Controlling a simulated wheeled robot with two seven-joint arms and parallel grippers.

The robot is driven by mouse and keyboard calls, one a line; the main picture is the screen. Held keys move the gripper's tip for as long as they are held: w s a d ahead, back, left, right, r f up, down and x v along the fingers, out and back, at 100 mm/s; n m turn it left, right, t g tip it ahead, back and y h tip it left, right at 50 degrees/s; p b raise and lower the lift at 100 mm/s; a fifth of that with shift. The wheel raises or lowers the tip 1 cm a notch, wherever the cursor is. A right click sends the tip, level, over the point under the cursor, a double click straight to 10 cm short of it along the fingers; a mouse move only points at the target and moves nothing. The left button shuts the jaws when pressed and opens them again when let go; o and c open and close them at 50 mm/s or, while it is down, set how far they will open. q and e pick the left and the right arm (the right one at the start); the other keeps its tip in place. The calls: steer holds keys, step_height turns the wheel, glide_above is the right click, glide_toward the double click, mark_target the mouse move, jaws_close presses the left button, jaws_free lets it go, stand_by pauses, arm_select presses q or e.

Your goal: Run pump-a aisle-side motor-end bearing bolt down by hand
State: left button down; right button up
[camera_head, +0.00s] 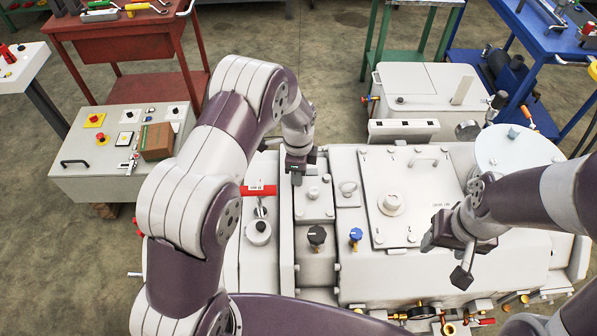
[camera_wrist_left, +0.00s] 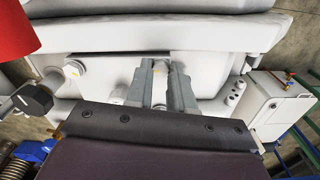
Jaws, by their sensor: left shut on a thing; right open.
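The pale grey pump unit (camera_head: 340,262) fills the centre of the head view. My left gripper (camera_head: 297,176) points down at its far edge, above a small block with bolt heads (camera_head: 313,193). In the left wrist view, the two grey fingers of my left gripper (camera_wrist_left: 163,72) are close together against the pale housing (camera_wrist_left: 110,45). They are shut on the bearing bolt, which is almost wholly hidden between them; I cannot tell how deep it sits. My right gripper (camera_head: 448,257) is open and empty above the right part of the unit.
A red handle with a white label (camera_head: 260,190) lies left of the block. A black knob (camera_head: 316,237) and a blue knob (camera_head: 355,236) stand nearer. A raised plate (camera_head: 405,190) lies to the right. A control box (camera_head: 105,180) stands on the left.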

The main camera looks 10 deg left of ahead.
arm_select(q)
steer(key=m, duration=0.7)
steer(key=shift+w+r, duration=0.25)
steer(key=m, duration=0.4)
steer(key=shift+m, duration=1.3)
steer(key=shift+r+m, duration=0.1)
steer(key=shift+m, duration=0.3)
steer(key=m+p, duration=0.1)
steer(key=p, duration=0.2)
steer(key=m+p, duration=0.2)
steer(key=p, duration=0.2)
steer(key=shift+r+m+p, duration=0.25)
steer(key=shift+m+p, duration=0.05)
steer(key=shift+f+m+p, duration=0.3)
steer(key=shift+m+p, duration=0.1)
steer(key=shift+p, duration=0.4)
steer(key=shift+f, duration=0.1)
steer(key=c, duration=1.2)
jaws_free()
steer(key=shift+o, duration=1.1)
steer(key=shift+s+f, duration=0.1)
steer(key=shift+s, duration=0.05)
